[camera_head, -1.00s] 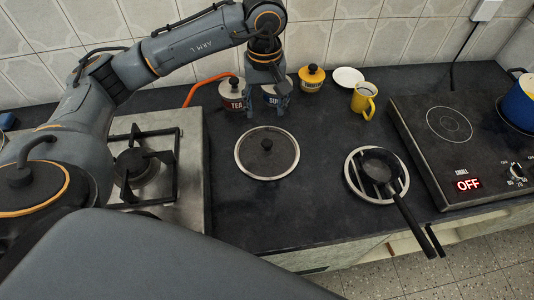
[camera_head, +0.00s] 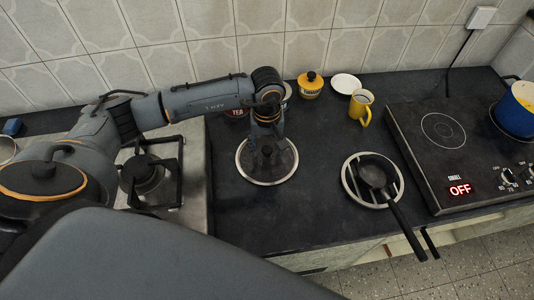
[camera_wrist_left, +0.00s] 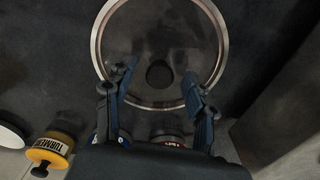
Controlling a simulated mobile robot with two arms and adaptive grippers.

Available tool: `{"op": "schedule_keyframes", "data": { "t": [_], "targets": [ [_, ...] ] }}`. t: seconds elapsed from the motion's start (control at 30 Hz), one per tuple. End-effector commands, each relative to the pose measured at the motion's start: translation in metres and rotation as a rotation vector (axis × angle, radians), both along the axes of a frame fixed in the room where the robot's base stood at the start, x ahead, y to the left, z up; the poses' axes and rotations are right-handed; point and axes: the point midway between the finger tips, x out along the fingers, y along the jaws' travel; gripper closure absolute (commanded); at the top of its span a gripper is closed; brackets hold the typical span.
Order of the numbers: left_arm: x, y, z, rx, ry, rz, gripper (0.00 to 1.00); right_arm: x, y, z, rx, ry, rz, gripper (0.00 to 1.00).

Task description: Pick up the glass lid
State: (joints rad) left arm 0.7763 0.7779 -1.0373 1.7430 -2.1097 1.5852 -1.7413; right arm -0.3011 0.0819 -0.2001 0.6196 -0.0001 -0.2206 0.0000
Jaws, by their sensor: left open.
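The glass lid (camera_head: 284,168) lies flat on the dark counter, round with a bright metal rim and a dark knob. In the left wrist view the lid (camera_wrist_left: 203,45) fills the upper middle, and its knob (camera_wrist_left: 159,74) shows between my fingers. My left gripper (camera_head: 267,150) is above the middle of the lid, pointing down and partly covering it. In the left wrist view the left gripper (camera_wrist_left: 160,78) is open, one finger on each side of the knob. My right gripper is not in view.
A gas burner (camera_head: 148,172) stands left of the lid. A yellow mug (camera_head: 361,108), turmeric jar (camera_head: 310,86) and white saucer (camera_head: 346,83) stand behind. The counter between lid and trivet is clear.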

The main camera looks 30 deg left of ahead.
Motion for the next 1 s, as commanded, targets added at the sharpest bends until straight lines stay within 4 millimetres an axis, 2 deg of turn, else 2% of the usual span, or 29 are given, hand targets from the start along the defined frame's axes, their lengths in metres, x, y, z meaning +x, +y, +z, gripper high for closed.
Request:
{"op": "schedule_keyframes", "data": {
  "t": [0.17,0.43,0.77,1.0],
  "targets": [
    [0.000,0.000,0.000,-0.001,-0.001,0.000,0.45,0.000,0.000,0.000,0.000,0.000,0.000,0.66],
    [0.000,0.000,0.000,0.001,-0.001,0.000,1.00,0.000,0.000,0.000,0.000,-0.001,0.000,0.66],
    [0.001,0.000,0.002,-0.001,-0.003,0.000,1.00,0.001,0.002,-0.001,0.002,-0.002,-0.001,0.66],
    [0.002,0.000,0.021,-0.001,-0.006,0.000,1.00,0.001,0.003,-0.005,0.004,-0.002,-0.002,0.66]
  ]
}}
